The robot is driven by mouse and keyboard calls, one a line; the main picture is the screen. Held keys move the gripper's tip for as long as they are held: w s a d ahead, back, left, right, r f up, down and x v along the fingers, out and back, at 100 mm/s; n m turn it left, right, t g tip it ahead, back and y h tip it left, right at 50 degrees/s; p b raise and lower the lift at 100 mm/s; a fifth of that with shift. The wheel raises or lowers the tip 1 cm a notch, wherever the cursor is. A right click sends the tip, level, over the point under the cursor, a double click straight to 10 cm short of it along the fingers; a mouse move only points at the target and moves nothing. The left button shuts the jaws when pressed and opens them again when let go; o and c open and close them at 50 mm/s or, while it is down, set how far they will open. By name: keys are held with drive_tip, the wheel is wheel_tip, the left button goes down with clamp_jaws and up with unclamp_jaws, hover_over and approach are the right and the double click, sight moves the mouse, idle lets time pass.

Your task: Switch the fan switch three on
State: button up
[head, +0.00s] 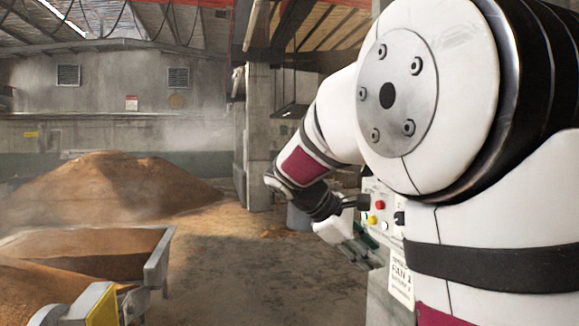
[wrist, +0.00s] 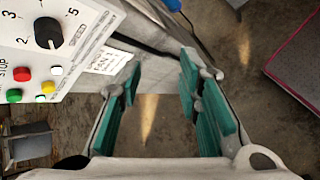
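The switch panel (wrist: 95,20) is a light box at the upper left of the wrist view. It carries a black rotary knob (wrist: 48,33) with the numbers 2, 3 and 5 legible around it. Below the knob are red, green, yellow and white buttons; "STOP" is printed near them. In the head view the panel (head: 380,187) is partly hidden behind my arm. My gripper (wrist: 160,85) has teal pads spread apart with nothing between them. It is right of and below the knob, apart from it. It also shows in the head view (head: 362,250), beside the panel.
A paper label (wrist: 108,62) reading "FAN" hangs below the panel. A grain cart (head: 157,262) stands at the lower left, with a grain heap (head: 110,185) behind it. A concrete pillar (head: 259,140) stands beyond. The floor (head: 255,275) between cart and panel is clear.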

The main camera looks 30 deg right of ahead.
drive_tip(key=w+d+r+n+g+h+p, duration=0.3)
drive_tip(key=w+r+h, duration=0.55)
drive_tip(key=r, duration=0.45)
drive_tip(key=p+x, duration=0.3)
drive_tip(key=x, duration=1.1)
drive_tip(key=shift+w, duration=0.2)
clamp_jaws()
